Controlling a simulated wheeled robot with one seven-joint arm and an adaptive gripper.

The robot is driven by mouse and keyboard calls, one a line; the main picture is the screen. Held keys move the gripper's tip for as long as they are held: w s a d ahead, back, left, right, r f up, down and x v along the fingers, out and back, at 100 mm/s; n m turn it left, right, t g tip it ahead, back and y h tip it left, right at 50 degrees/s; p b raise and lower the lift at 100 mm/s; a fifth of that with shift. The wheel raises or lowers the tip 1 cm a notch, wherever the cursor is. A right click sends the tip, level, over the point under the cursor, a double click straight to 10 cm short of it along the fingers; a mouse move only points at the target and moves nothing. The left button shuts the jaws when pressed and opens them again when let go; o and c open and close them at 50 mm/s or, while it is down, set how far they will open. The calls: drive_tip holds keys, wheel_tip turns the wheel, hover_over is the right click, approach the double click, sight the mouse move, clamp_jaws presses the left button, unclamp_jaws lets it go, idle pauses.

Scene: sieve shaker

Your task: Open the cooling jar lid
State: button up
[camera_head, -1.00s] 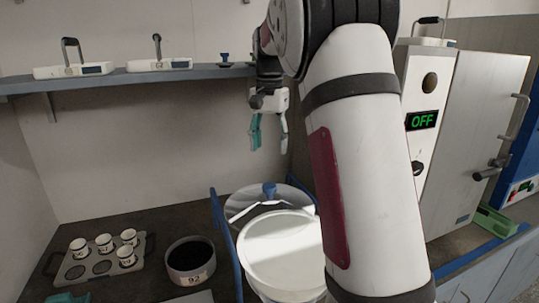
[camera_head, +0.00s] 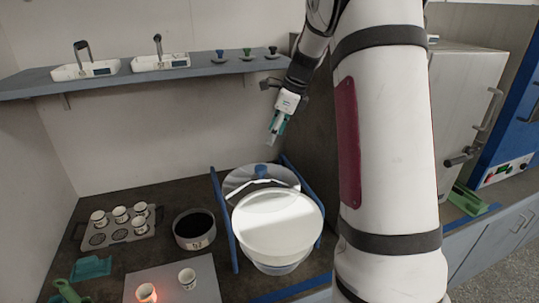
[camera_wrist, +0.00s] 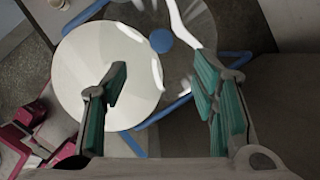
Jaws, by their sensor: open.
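The cooling jar (camera_head: 280,262) is a clear round vessel on the bench with a broad white disc (camera_head: 277,225) across its top. Behind it is a grey, see-through round lid (camera_head: 235,184) with a blue knob (camera_head: 261,172). A white curved bar passes by the knob; I cannot tell how lid and jar join. My gripper (camera_head: 274,136) is open and empty, above and behind the knob, pointing down at a tilt. In the wrist view, the blue knob (camera_wrist: 161,40) shows beyond the gap between my fingers (camera_wrist: 160,80), and the white disc (camera_wrist: 85,70) lies behind the left finger.
Blue rails (camera_head: 224,222) flank the jar. A black-filled bowl (camera_head: 195,229) and a rack (camera_head: 98,235) of small cups stand left. A shelf (camera_head: 200,68) with scales runs behind.

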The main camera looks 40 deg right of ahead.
sight(261, 167)
drive_tip(key=w+f+p, duration=0.1)
drive_tip(key=f, duration=0.3)
drive_tip(key=w+a+f+m+p, duration=0.1)
drive_tip(key=f, duration=0.3)
drive_tip(key=w+a+f+m, duration=0.1)
drive_tip(key=f, duration=0.3)
drive_tip(key=shift+w+f+p, duration=0.3)
drive_tip(key=shift+w+p, duration=0.1)
